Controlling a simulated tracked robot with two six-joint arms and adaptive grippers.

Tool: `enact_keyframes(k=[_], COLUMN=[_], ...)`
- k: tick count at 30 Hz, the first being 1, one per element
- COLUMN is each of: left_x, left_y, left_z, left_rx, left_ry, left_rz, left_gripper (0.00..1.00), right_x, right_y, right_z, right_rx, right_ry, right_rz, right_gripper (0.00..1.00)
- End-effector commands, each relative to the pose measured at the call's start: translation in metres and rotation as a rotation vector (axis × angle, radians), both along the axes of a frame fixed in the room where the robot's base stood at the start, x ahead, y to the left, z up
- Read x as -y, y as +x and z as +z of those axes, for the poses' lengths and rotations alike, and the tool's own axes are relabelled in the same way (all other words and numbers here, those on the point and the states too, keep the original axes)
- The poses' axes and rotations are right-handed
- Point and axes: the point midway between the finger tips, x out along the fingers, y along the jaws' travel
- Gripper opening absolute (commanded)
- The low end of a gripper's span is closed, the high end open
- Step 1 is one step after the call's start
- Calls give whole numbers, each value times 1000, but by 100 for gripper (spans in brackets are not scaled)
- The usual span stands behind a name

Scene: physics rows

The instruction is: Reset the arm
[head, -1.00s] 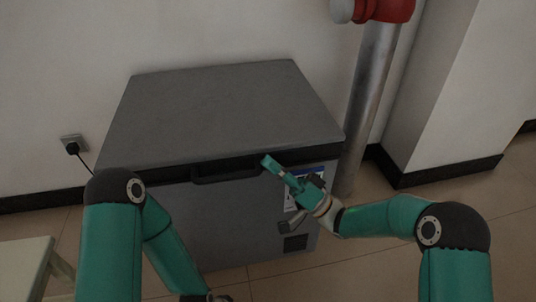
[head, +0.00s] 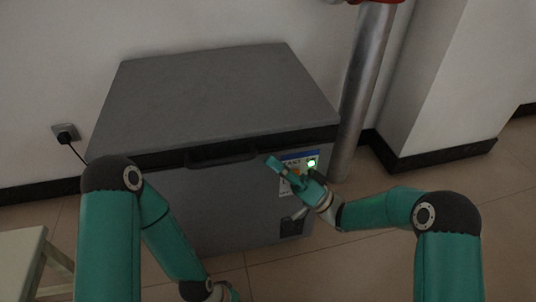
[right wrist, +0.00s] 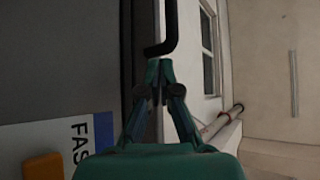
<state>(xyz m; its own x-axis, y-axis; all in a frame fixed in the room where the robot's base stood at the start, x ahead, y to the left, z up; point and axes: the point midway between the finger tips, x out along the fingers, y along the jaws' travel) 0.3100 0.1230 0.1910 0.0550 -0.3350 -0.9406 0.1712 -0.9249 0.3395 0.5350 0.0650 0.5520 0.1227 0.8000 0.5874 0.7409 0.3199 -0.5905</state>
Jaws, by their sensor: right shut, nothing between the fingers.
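My right gripper (head: 273,163) is in front of the upper right front of a grey chest freezer (head: 215,95), close to the right end of its black handle (head: 222,158). In the right wrist view its fingertips (right wrist: 157,72) are together with nothing between them, just below the bent end of a black bar (right wrist: 165,35). The freezer lid is down. My left gripper (head: 218,291) shows only partly at the bottom edge of the head view; its fingers cannot be made out.
A label panel with a lit green display (head: 312,163) is beside my right gripper. A metal pipe (head: 362,90) stands right of the freezer. A pale stool (head: 22,250) is at lower left. A plug and socket (head: 65,133) are on the wall. Tiled floor is open at right.

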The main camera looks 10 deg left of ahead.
Motion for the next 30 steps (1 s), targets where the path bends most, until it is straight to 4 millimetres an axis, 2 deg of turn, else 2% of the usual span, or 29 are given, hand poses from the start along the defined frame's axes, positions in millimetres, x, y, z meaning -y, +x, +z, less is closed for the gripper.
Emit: enact_keyframes(k=[3, 9, 16, 21, 25, 27, 29, 30], left_x=[0, 0, 0, 0, 0, 0, 0, 0], left_y=[0, 0, 0, 0, 0, 0, 0, 0], left_z=[0, 0, 1, 5, 24, 38, 45, 51], left_rx=[0, 0, 0, 0, 0, 0, 0, 0], left_ry=[0, 0, 0, 0, 0, 0, 0, 0], left_rz=[0, 0, 0, 0, 0, 0, 0, 0], left_gripper=[40, 40, 40, 40, 40, 40, 40, 40], right_x=[23, 56, 76, 80, 89, 98, 101, 104], right_y=[-1, -6, -9, -9, -8, -3, 11, 20], right_z=[-14, -35, -48, -45, -19, -6, -14, -25], right_rx=[0, 2, 6, 7, 10, -74, -175, -248], right_ry=[5, 12, 16, 17, 16, 24, -23, -78], right_rz=[-10, -17, -19, -21, -38, -107, -220, -312], right_gripper=[0, 0, 0, 0, 0, 0, 0, 0])
